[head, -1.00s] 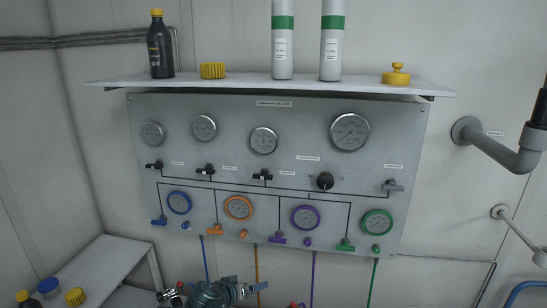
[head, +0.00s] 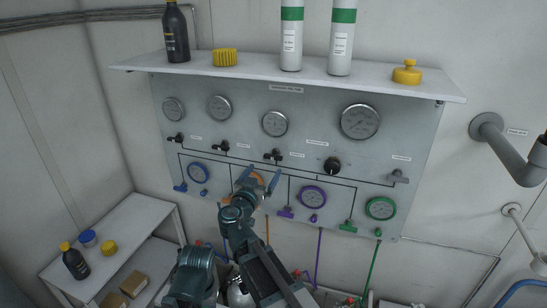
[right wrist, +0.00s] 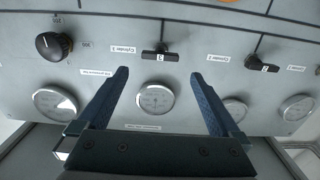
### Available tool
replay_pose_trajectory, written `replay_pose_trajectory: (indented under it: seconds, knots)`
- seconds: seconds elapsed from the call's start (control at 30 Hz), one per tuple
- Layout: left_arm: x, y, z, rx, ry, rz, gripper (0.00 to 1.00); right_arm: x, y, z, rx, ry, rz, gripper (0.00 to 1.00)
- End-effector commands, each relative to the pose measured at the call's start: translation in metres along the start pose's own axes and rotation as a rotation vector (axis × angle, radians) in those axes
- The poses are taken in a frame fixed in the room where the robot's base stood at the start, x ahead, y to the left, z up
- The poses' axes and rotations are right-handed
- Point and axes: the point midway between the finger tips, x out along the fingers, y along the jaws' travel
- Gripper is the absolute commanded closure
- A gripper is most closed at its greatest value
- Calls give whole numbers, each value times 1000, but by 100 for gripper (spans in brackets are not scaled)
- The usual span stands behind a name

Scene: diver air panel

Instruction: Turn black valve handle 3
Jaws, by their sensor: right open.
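Black valve handle 3 (head: 273,155) is on the grey panel, below the small gauges and above my right gripper in the head view. In the right wrist view, where the panel appears upside down, the handle (right wrist: 160,54) carries a 3 beside a "Cylinder 3" label. Its bar lies crosswise in the picture. My right gripper (head: 263,177) is open and empty, in front of the panel and hiding part of the orange gauge. Its two blue fingers (right wrist: 160,73) point towards handle 3, apart from it. My left gripper is not in view.
Another black handle (head: 222,146) stands left of handle 3, and a round black knob (head: 332,165) stands right. Coloured gauges and small valves line the panel's lower part. A shelf (head: 370,84) with bottles overhangs the panel. A grey pipe (head: 510,152) juts out at right.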

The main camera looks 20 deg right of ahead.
Motion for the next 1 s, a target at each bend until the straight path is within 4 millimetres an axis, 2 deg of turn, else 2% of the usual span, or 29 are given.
replay_pose_trajectory:
  seconds: [0.03, 0.2, 0.43, 0.63, 0.97, 1.0]
  knots:
    - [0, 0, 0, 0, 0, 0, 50, 15, -2, 0, 0, 0, 4, 0]
    - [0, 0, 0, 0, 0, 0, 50, 50, -1, 0, 0, -1, 3, 0]
    - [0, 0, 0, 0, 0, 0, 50, 84, -1, 0, -1, -2, 2, 0]
    - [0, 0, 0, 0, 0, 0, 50, 97, 0, 0, -1, -2, 0, 0]
    - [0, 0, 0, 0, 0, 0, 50, 99, 0, 0, -1, -2, 0, 0]
    - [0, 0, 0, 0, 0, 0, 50, 99, 0, 0, -1, -2, 0, 4]
